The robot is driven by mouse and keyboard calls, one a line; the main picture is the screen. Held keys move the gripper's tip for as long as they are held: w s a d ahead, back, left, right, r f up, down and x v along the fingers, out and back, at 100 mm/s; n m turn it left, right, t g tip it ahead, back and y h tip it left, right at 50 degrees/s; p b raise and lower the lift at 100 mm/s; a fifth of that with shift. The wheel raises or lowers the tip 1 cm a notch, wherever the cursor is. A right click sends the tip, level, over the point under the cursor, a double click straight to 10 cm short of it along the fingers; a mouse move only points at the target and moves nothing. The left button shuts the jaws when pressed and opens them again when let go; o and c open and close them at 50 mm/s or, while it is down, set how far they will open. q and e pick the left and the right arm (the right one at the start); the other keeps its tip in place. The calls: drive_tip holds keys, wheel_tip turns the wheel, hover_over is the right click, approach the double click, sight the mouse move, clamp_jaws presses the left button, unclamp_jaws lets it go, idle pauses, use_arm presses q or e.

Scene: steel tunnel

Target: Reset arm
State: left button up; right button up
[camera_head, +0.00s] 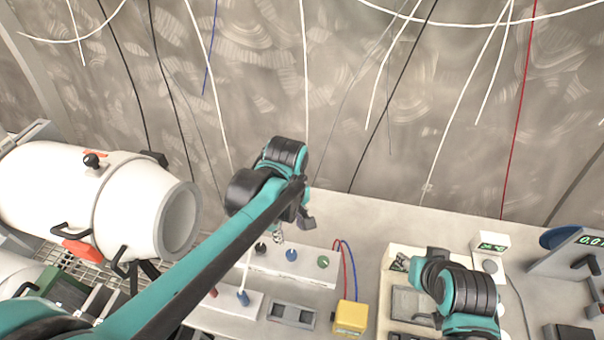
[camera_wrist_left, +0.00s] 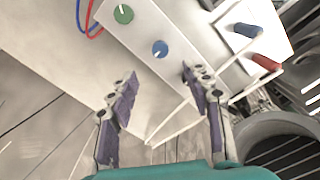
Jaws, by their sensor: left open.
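My left arm reaches in from the lower left in the head view. Its gripper (camera_head: 292,226) hangs over the bench, partly hidden by the wrist. In the left wrist view the two purple-padded fingers (camera_wrist_left: 160,88) are apart with nothing gripped between them. A white block with a blue knob (camera_wrist_left: 160,48) and a green knob (camera_wrist_left: 123,14) lies beyond the fingertips. A part of my right arm (camera_head: 460,290) shows at the lower right in the head view; its jaws cannot be made out.
A yellow multimeter (camera_head: 350,318) with red and blue leads stands on the bench (camera_head: 400,220). A large white cylinder (camera_head: 130,205) lies at the left. A small box with a green display (camera_head: 491,241) stands at the right. Loose cables hang along the back wall.

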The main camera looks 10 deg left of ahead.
use_arm(q)
drive_tip(key=s+a+r+m+t, duration=0.2)
drive_tip(key=s+a+m+t, duration=0.2)
drive_tip(key=m, duration=0.7)
drive_tip(key=a+t, duration=0.2)
drive_tip(key=t, duration=0.1)
drive_tip(key=shift+a, duration=0.3)
drive_tip(key=shift+s, duration=0.1)
idle(0.4)
